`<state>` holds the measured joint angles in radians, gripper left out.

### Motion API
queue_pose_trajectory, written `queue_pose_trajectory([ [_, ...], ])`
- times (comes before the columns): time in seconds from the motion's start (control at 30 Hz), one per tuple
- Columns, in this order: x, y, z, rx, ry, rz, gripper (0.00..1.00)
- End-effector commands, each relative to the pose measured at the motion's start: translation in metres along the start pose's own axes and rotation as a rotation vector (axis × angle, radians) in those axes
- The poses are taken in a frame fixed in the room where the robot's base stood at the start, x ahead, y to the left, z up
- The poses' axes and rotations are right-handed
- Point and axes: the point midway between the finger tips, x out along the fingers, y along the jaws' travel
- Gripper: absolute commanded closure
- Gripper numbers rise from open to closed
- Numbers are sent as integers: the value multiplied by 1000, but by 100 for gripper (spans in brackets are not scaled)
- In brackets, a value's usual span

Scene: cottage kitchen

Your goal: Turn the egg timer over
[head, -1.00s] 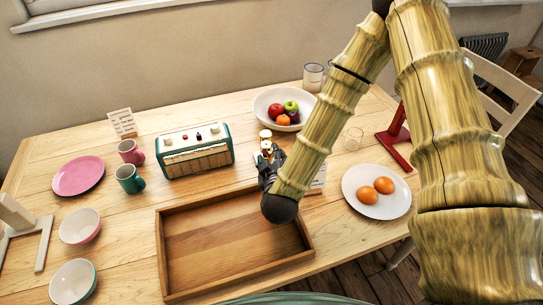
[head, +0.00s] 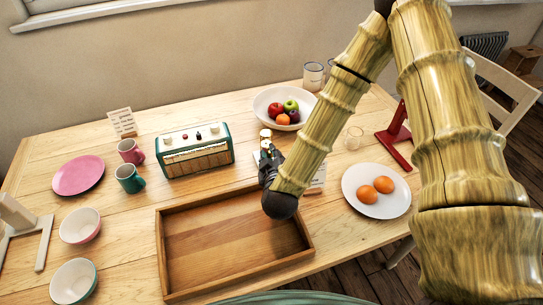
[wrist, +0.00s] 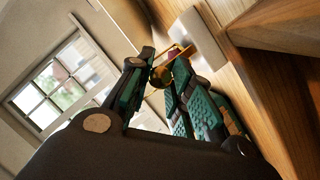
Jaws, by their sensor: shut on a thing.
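The egg timer (head: 265,135) is small, with pale round ends and gold-coloured parts. It stands out above my fingertips on the table, between the radio and the fruit bowl. My gripper (head: 268,157) is shut on it, with the fingers near the back edge of the wooden tray. In the wrist view, my gripper (wrist: 160,66) has the timer's gold-coloured frame and amber bulb (wrist: 159,77) between its teal-padded fingers. The lower part of the timer is hidden by my fingers, and I cannot tell whether it touches the table.
The empty wooden tray (head: 232,245) lies in front. The green radio (head: 195,153) is left, the fruit bowl (head: 262,104) behind.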

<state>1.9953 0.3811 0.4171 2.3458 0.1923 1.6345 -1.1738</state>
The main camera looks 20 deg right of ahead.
Motion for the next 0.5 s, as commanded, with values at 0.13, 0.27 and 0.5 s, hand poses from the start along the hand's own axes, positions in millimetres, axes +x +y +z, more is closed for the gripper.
queue_pose_trajectory([
  [0.13, 0, 2, -1, 59, 1, -24, 100],
  [0.27, 0, 3, -1, 138, 1, -56, 100],
  [0.5, 1, 3, 0, 292, 1, -119, 100],
])
